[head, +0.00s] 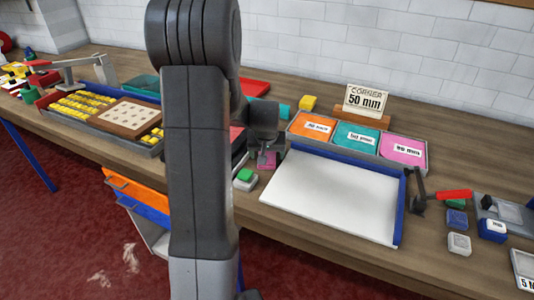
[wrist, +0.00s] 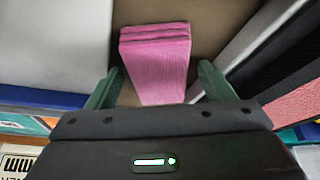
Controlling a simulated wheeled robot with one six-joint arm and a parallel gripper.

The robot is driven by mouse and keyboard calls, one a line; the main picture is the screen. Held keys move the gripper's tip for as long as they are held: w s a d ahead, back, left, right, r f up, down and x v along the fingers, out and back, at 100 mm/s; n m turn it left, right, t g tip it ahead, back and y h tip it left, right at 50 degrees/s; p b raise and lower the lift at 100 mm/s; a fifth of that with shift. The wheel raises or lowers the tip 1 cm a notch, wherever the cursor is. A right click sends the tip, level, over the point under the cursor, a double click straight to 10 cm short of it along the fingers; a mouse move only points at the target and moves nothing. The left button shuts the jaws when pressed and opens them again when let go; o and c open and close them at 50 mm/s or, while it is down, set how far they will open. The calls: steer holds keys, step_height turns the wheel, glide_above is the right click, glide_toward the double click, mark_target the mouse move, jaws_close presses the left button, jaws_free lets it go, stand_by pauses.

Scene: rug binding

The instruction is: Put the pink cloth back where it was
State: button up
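A small pink cloth (wrist: 157,55), folded or stacked in layers, lies between my fingers in the wrist view. In the head view the pink cloth (head: 267,160) shows under my gripper (head: 266,152), left of the white board. In the wrist view my gripper (wrist: 160,82) is open; its two green fingers stand on either side of the cloth with gaps. A three-part tray (head: 336,147) stands behind the board, with orange, teal and pink pieces (head: 404,150) under labels. Whether the cloth rests fully on the wooden bench is hard to tell.
The white board (head: 330,197) with a blue edge lies right of my gripper. A green-topped block (head: 244,176) stands close at the left front. A red-handled tool (head: 440,195) lies on the right. A sign (head: 365,101) stands at the back. My arm hides part of the bench.

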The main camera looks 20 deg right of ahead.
steer(key=shift+r, duration=0.1)
steer(key=shift+r, duration=0.25)
steer(key=v, duration=1.1)
steer(key=shift+s+r, duration=0.2)
steer(key=shift+r, duration=0.05)
